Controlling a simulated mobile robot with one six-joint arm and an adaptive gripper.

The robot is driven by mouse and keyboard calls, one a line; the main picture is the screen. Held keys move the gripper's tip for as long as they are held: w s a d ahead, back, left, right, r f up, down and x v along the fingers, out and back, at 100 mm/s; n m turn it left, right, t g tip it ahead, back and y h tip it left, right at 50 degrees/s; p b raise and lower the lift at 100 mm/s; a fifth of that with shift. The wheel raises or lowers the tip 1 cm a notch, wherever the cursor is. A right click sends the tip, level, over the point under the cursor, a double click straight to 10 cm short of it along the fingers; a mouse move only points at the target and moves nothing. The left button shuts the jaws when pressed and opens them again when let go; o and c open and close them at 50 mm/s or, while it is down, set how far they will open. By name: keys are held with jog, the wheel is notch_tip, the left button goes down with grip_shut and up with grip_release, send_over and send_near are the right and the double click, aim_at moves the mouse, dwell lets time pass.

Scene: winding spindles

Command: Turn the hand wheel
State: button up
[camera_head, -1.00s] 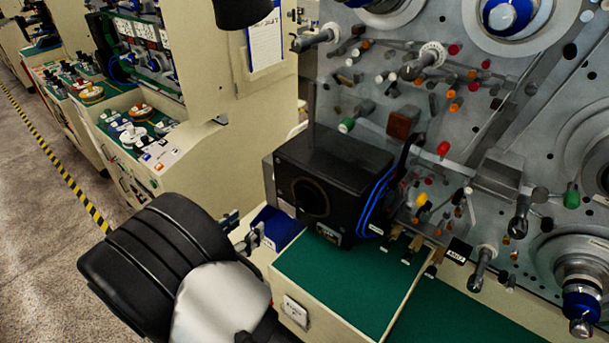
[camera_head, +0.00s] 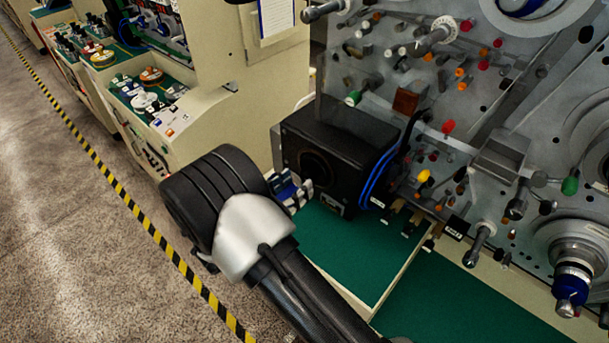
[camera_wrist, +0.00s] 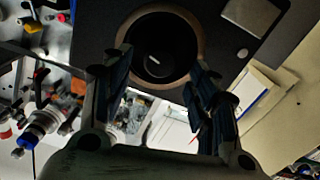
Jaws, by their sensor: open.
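A black box (camera_head: 345,150) stands on the green bench top. Its front bears a dark round part (camera_head: 315,168) with a tan ring, largest in the wrist view (camera_wrist: 160,50). I cannot tell for sure that this is the hand wheel; no other clear wheel with a handle shows. My gripper (camera_wrist: 160,85) is open, its two fingers apart on either side of the round part's lower edge in the picture, with nothing between them. In the head view my gripper (camera_head: 293,190) is beside the box's front left, partly hidden by my wrist. Contact cannot be told.
A grey panel (camera_head: 480,120) with many pins, knobs and spindles rises right of the box. Blue cables (camera_head: 375,180) hang at the box's right side. The green bench top (camera_head: 345,260) is clear in front. Floor with striped tape (camera_head: 150,225) lies left.

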aim_at(304, 178)
jog(key=shift+x, duration=2.2)
jog(key=c, duration=1.1)
jog(key=shift+o, duration=0.2)
jog(key=shift+f+m+b, duration=0.1)
jog(key=shift+m+b, duration=0.2)
jog(key=shift+b, duration=0.05)
